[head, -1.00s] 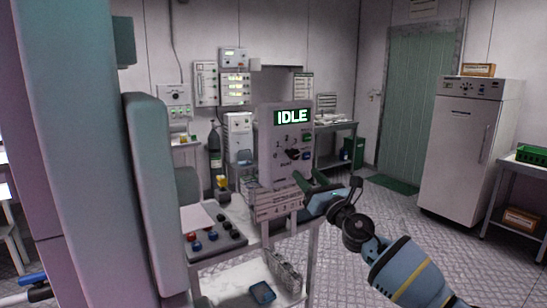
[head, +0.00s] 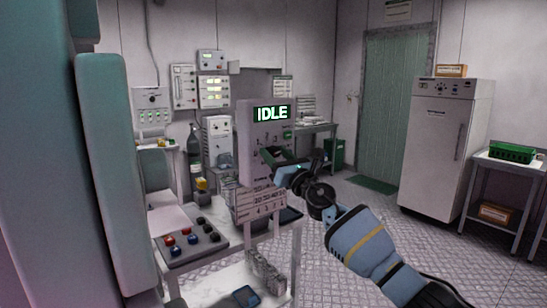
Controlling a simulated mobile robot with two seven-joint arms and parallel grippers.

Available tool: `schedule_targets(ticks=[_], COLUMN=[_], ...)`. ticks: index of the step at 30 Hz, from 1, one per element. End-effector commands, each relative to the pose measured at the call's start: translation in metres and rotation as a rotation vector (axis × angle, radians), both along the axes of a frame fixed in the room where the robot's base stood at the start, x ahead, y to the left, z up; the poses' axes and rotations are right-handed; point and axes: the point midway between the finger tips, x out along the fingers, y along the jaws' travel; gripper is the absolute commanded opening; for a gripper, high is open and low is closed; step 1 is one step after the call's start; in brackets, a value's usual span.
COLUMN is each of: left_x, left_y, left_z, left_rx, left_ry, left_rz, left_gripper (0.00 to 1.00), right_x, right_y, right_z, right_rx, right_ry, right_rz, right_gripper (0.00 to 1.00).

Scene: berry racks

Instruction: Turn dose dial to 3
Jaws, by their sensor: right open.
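The grey control unit (head: 246,126) stands upright on the bench, and its lit screen (head: 272,113) reads IDLE. The dose dial on its front face is largely hidden behind my right gripper, so I cannot read its pointer. My right gripper (head: 274,158) is open, with its fingers in front of the dial area of the panel. I cannot tell whether the fingers touch the dial. A green button (head: 287,135) shows on the panel's right side, above the gripper. My left gripper is not in view.
A box with red, blue and dark knobs (head: 188,240) lies on the bench left of the unit. A rack sign (head: 258,203) stands below it. A white fridge (head: 440,150) and a green crate (head: 512,152) are at right. Floor between is open.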

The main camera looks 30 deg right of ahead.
Motion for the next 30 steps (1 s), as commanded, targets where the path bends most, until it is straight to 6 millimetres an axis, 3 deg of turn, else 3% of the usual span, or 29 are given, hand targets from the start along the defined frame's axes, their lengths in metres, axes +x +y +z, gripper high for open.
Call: schedule_targets(ticks=[14, 24, 30], left_x=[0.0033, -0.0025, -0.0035], left_y=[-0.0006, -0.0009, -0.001], left_z=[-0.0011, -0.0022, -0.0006], left_rx=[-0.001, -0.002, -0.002], left_ry=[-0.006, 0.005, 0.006], left_rz=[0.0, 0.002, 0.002], left_gripper=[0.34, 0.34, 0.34], right_x=[0.0067, 0.0066, 0.0065], right_y=[0.0012, 0.0011, 0.0013], right_z=[0.0045, 0.0042, 0.0052], right_rx=[0.0, 0.0, 0.013], right_ry=[-0.001, -0.001, 0.0], right_rz=[0.001, 0.0, 0.0], right_gripper=[0.48, 0.05, 0.05])
